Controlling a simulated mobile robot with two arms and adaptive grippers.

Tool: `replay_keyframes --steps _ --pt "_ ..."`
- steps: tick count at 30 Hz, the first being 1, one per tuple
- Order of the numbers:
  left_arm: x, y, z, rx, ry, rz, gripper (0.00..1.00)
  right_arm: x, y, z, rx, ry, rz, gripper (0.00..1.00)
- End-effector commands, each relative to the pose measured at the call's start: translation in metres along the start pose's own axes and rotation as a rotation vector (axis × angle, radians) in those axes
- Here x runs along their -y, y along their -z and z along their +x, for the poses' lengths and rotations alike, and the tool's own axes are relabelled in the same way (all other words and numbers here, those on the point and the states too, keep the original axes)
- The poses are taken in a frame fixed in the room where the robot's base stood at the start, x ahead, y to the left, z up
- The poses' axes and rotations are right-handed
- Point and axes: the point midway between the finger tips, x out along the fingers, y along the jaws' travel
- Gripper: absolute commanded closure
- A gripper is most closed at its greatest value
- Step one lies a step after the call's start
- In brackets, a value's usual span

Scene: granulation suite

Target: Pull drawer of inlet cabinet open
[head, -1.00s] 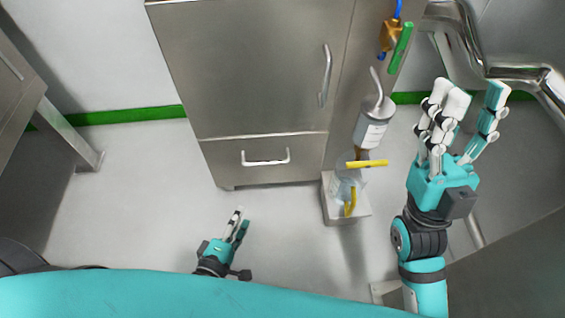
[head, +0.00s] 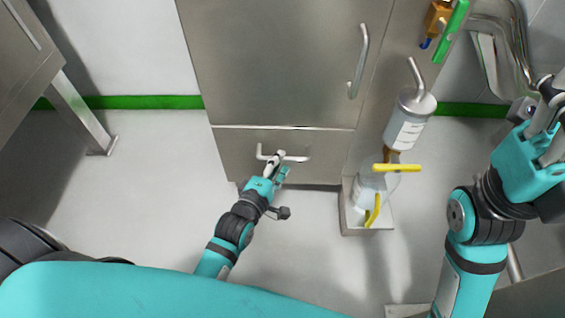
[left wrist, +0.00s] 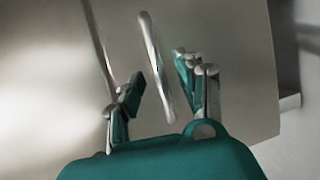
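The steel inlet cabinet (head: 275,70) stands ahead with a tall door above and a low drawer (head: 235,167) at its bottom. The drawer looks closed and has a horizontal bar handle (head: 298,158). My left gripper (head: 278,165) is at the handle and covers part of it in the head view. In the left wrist view the handle (left wrist: 155,68) lies between the spread fingers of my left gripper (left wrist: 162,95), with gaps on both sides. My right gripper (head: 545,125) is raised at the right edge, its fingers partly cut off, far from the drawer.
A bottle with a steel tube (head: 411,118) hangs right of the cabinet. A clear jar with yellow handles (head: 368,193) sits in a floor tray (head: 352,229). A steel table (head: 75,110) stands at left. The floor before the drawer is clear.

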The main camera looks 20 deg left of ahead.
Motion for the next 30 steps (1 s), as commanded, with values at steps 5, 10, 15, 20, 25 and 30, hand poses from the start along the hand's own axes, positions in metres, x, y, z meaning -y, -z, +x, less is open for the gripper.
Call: replay_keyframes --steps 5,10,15,20,25,30 --pt "0.002 0.0 0.021 0.0 -0.001 -0.001 0.64 0.002 0.004 0.003 -0.03 0.011 -0.004 0.6" --pt "0.0 0.0 0.027 0.0 0.001 0.0 0.64 0.002 0.004 0.006 -0.038 0.015 -0.005 0.6" --pt "0.0 0.0 0.027 0.0 0.001 0.0 0.64 0.002 0.004 0.007 -0.038 0.015 -0.005 0.6" --pt "0.0 0.0 0.027 0.0 0.001 0.0 0.78 0.002 0.004 0.007 -0.038 0.015 -0.005 0.6" --pt "0.0 0.0 0.027 0.0 0.0 0.0 1.0 0.002 0.004 0.007 -0.038 0.015 -0.005 0.6" --pt "0.0 0.0 0.027 0.0 0.0 0.0 1.0 0.002 0.004 0.007 -0.038 0.015 -0.005 0.6"
